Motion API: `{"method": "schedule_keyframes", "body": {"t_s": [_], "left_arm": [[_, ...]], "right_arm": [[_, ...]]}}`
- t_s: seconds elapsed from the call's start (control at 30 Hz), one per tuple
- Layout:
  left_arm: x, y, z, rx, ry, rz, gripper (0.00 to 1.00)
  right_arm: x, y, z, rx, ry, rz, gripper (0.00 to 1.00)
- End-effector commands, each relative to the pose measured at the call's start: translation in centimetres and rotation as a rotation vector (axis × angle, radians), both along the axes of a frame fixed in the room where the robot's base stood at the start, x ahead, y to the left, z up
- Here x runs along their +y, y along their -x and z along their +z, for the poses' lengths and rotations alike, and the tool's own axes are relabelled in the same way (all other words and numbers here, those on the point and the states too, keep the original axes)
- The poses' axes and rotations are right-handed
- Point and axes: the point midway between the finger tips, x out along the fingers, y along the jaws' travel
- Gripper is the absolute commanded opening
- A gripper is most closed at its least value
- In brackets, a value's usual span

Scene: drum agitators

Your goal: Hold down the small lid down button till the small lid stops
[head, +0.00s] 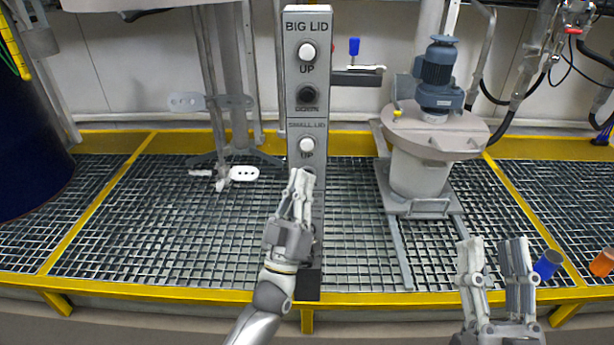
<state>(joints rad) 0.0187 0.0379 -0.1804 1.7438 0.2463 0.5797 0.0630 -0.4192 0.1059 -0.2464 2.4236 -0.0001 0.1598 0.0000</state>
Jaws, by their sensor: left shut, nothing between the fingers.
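A grey control panel (307,75) stands upright in the middle of the head view. Its top part reads BIG LID, with a white UP button (307,52) and a black button (307,97) below. Its lower part reads SMALL LID, with a white UP button (306,146). Below that, my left gripper (303,174) is shut and empty, its fingertips in front of the panel. It hides the place under the small UP button, and I cannot tell whether it touches. The small lid (455,132), a round grey disc, is on the small drum (415,175). My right gripper (495,243) is open and empty.
A blue motor (438,75) stands on the small lid. A dark blue drum (30,140) is at the left edge. A blue cylinder (548,264) and an orange object (602,263) are at the lower right.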

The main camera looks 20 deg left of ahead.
Motion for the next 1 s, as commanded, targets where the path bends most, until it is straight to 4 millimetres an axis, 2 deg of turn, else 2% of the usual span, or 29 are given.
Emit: {"method": "schedule_keyframes", "body": {"t_s": [0.73, 1.0], "left_arm": [[0.0, 0.1, 0.0, 0.001, 0.0, 0.0, 0.0], [-0.2, 0.8, 0.0, 0.002, 0.0, 0.0, 0.0]], "right_arm": [[0.0, -0.1, 0.0, 0.005, 0.001, 0.0, 0.4], [0.0, -1.0, -1.4, 0.096, 0.029, -0.006, 0.4]]}}
